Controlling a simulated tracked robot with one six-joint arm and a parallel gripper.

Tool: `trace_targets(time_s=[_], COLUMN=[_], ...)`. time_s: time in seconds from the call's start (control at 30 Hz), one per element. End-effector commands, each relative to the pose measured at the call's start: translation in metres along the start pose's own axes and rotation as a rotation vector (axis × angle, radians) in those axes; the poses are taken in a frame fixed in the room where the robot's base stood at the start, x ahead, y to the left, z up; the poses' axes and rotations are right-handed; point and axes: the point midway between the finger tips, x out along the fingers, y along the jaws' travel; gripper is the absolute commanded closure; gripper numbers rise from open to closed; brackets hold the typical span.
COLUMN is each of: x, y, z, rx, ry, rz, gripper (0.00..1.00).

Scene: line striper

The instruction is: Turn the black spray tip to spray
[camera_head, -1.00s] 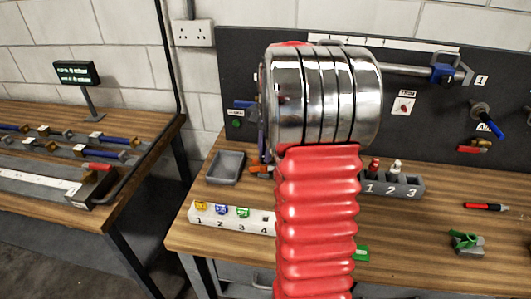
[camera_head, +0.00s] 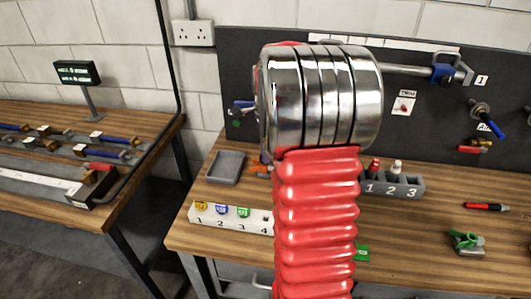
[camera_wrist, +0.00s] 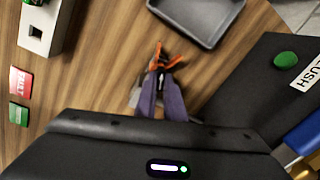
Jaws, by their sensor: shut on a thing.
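An orange spray tip guard (camera_wrist: 172,62) shows at the fingertips in the wrist view, with a small dark piece (camera_wrist: 160,68) in its middle that looks like the black spray tip. My gripper (camera_wrist: 160,75) has its two narrow purple-grey fingers close together there, shut on this small piece. The fingers cover most of it, so its turn angle is not clear. In the head view only a bit of the orange guard (camera_head: 259,169) shows beside my arm. My gripper is hidden there behind my chrome wrist and red sleeve.
A grey tray (camera_head: 226,167) lies just left of my arm. A white numbered block (camera_head: 230,221) stands at the bench front. A dark upright panel (camera_head: 440,120) with valves rises behind. A grey numbered holder (camera_head: 391,186) is at the right.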

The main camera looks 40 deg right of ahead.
Motion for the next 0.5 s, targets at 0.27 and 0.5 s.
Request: trace_targets(time_s=[0.27, 0.5], x=[-0.0009, -0.0008], y=[-0.0035, -0.0036], z=[-0.0029, -0.0031], rx=[0.052, 0.078], ry=[0.01, 0.013], rz=[-0.012, -0.011], gripper=[1.0, 1.0])
